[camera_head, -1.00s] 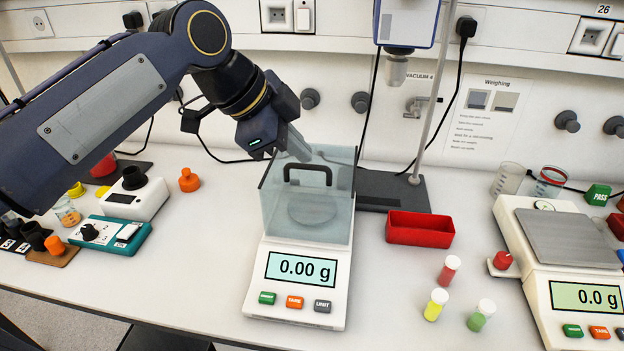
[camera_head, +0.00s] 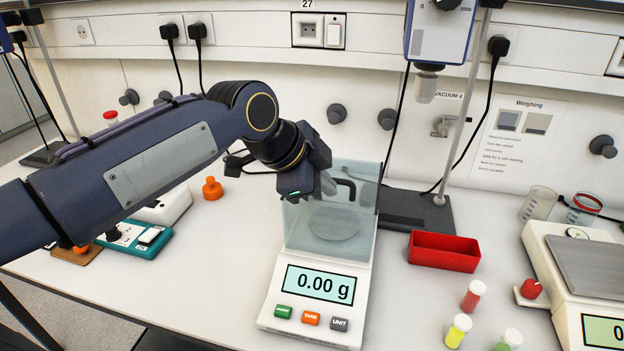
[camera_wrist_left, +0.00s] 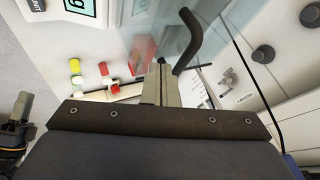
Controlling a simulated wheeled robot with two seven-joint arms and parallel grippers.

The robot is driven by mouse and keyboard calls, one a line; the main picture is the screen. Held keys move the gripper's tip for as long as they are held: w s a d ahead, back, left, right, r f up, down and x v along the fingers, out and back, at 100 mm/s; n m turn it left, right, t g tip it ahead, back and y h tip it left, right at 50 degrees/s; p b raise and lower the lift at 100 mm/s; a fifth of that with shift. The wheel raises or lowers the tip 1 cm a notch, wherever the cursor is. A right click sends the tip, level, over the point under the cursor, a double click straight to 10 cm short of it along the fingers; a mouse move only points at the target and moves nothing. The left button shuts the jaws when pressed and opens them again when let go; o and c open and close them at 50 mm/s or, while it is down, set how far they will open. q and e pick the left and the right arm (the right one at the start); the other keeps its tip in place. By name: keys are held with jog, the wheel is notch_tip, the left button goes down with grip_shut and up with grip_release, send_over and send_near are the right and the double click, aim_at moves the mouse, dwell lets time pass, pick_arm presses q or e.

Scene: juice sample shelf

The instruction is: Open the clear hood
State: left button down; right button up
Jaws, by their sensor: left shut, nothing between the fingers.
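The clear hood (camera_head: 300,235) stands over the pan of the middle balance (camera_head: 275,300), which reads 0.00 g. Its dark handle (camera_head: 349,186) is on its upper part, partly hidden behind my gripper. My left gripper (camera_head: 327,184) is shut and empty, with its fingertips at the left part of the handle. In the left wrist view the shut fingers (camera_wrist_left: 161,75) are close beside the curved handle (camera_wrist_left: 189,40); I cannot tell whether they touch it. The hood looks down over the pan.
A red tray (camera_head: 444,251) and several capped vials (camera_head: 473,296) are right of the balance. A second balance (camera_head: 590,255) stands at the right edge. A stand base (camera_head: 415,210) is close behind the hood. An orange bottle (camera_head: 212,189) is at left.

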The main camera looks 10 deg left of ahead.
pick_arm(q)
jog(key=shift+w+r, duration=0.15)
jog(key=shift+w, duration=0.75)
pick_arm(e)
jog(key=shift+r, duration=0.3)
pick_arm(q)
jog(key=shift+w+r+p, duration=0.1)
jog(key=shift+w+p, duration=0.05)
jog(key=shift+p, duration=0.3)
pick_arm(e)
jog(key=shift+s+r, duration=0.3)
jog(key=shift+r, duration=0.05)
